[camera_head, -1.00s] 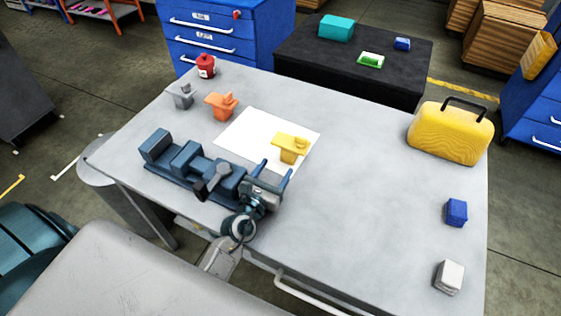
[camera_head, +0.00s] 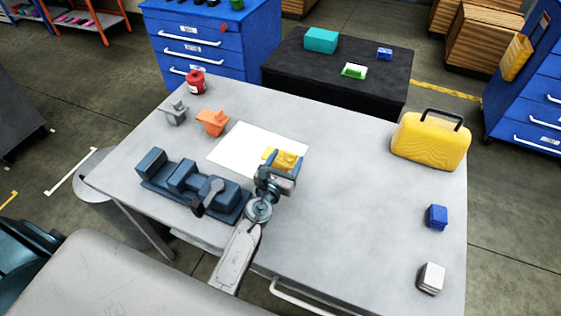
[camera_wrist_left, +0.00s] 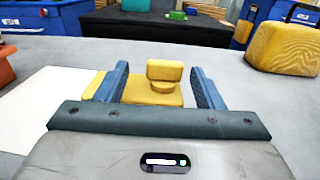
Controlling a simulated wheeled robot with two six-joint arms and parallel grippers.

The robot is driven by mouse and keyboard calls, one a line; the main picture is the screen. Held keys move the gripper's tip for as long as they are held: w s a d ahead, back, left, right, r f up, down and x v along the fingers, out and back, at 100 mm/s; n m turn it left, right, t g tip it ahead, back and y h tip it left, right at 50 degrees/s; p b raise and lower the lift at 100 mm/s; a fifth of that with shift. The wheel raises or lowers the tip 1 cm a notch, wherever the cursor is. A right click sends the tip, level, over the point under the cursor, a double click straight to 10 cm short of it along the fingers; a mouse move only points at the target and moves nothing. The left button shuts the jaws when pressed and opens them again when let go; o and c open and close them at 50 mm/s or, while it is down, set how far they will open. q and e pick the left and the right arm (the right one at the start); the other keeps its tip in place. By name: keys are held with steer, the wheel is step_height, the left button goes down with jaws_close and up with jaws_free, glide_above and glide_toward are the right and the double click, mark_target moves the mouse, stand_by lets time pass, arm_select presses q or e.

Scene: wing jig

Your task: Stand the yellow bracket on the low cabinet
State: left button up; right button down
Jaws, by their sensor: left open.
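The yellow bracket (camera_head: 287,158) lies at the right edge of a white sheet (camera_head: 236,146) on the grey table. In the left wrist view the bracket (camera_wrist_left: 164,71) shows its raised block between my fingers, and some yellow also shows left of the left finger. My left gripper (camera_head: 279,170) is open, with its blue fingers at the bracket and hiding its near part. Whether the fingers touch it I cannot tell. The low cabinet (camera_head: 300,82) is black and stands behind the table. My right gripper is not in view.
On the cabinet are a teal box (camera_head: 321,40), a green item (camera_head: 354,71) and a blue block (camera_head: 384,54); its front top is free. The table holds a blue vise (camera_head: 190,182), an orange bracket (camera_head: 212,122), a grey bracket (camera_head: 174,112) and a yellow case (camera_head: 430,142).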

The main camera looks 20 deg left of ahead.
arm_select(q)
steer(key=w, duration=0.4)
steer(key=shift+w+d+f, duration=0.1)
steer(key=shift+w+d, duration=0.1)
steer(key=shift+d, duration=0.1)
steer(key=shift+s, duration=0.1)
steer(key=shift+c, duration=0.6)
jaws_close()
